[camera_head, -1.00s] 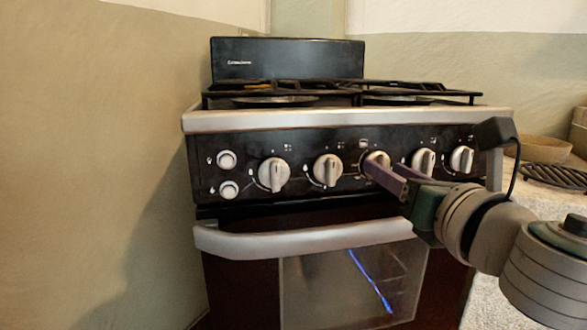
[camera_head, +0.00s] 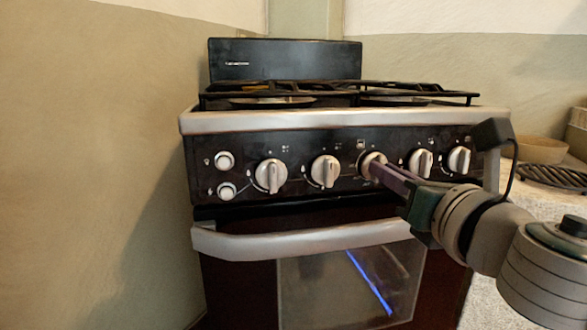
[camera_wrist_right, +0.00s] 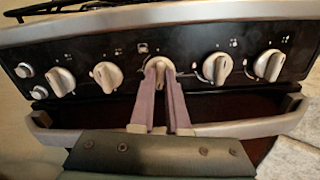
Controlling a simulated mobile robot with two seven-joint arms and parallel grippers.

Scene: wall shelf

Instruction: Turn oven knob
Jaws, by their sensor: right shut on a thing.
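The stove's black front panel (camera_head: 300,143) carries a row of several silver knobs. The middle knob (camera_head: 373,160) sits under a small oven-like symbol; it also shows in the right wrist view (camera_wrist_right: 158,66). My right gripper (camera_head: 378,172) reaches in from the right, its purple fingers shut on the middle knob and covering part of it. In the right wrist view the fingers (camera_wrist_right: 160,85) come together at the knob's grip. My left gripper is not in view.
Other knobs stand close on both sides, at the left (camera_head: 325,171) and right (camera_head: 420,163). A silver oven door handle (camera_head: 300,240) juts out below. Black grates (camera_head: 410,92) lie on top. A speckled counter (camera_head: 510,240) with a bowl (camera_head: 542,149) is at the right.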

